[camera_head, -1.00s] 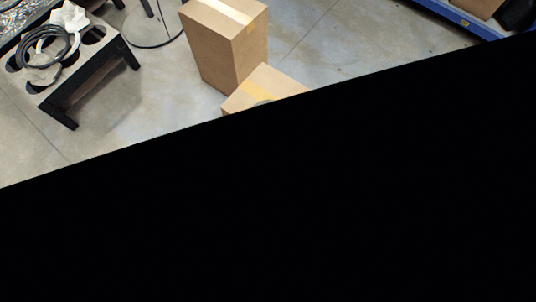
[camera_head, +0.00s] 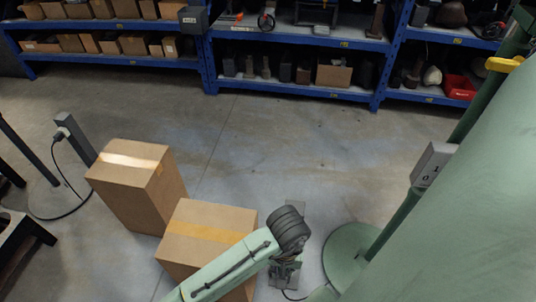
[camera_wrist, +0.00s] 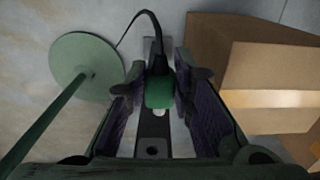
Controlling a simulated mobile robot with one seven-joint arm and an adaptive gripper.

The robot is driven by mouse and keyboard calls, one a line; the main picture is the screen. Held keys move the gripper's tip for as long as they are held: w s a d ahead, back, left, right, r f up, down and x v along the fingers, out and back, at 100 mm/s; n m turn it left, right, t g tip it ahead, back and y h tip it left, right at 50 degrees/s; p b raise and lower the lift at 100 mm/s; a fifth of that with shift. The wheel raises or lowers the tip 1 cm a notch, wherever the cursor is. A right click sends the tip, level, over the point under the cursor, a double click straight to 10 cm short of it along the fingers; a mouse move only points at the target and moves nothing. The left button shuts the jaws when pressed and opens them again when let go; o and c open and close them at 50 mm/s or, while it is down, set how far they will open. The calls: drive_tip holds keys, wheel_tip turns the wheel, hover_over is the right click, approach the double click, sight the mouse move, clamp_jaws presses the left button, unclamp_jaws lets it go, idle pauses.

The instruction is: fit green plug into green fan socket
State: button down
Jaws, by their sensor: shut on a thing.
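In the wrist view the green plug (camera_wrist: 159,92) sits between the two fingers of my gripper (camera_wrist: 155,88), which is shut on it. A black cable runs from the plug's far end, and a pale prong shows at its near end. In the head view my gripper (camera_head: 286,268) is low, left of the green fan's round base; the plug is too small to make out there. The green fan (camera_head: 465,200) stands close at the right, with a grey switch box (camera_head: 433,165) on its pole. I cannot make out the green fan socket.
Two cardboard boxes, a taller one (camera_head: 135,195) and a nearer one (camera_head: 200,235), stand left of my gripper. The fan base (camera_wrist: 85,65) lies on its other side. Blue shelves (camera_head: 300,90) line the back. The floor between is clear.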

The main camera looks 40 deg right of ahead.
drive_tip(key=shift+s+d+r, duration=0.15)
drive_tip(key=shift+s+d, duration=0.05)
drive_tip(key=shift+d, duration=0.2)
drive_tip(key=shift+w+d, duration=0.75)
drive_tip(key=shift+d, duration=0.2)
drive_tip(key=shift+w+d, duration=0.7)
drive_tip(key=shift+d, duration=0.25)
drive_tip(key=shift+w+d, duration=0.9)
drive_tip(key=shift+d, duration=0.25)
idle(0.5)
drive_tip(key=c, duration=1.3)
unclamp_jaws()
wheel_tip(320, 180, up, 12)
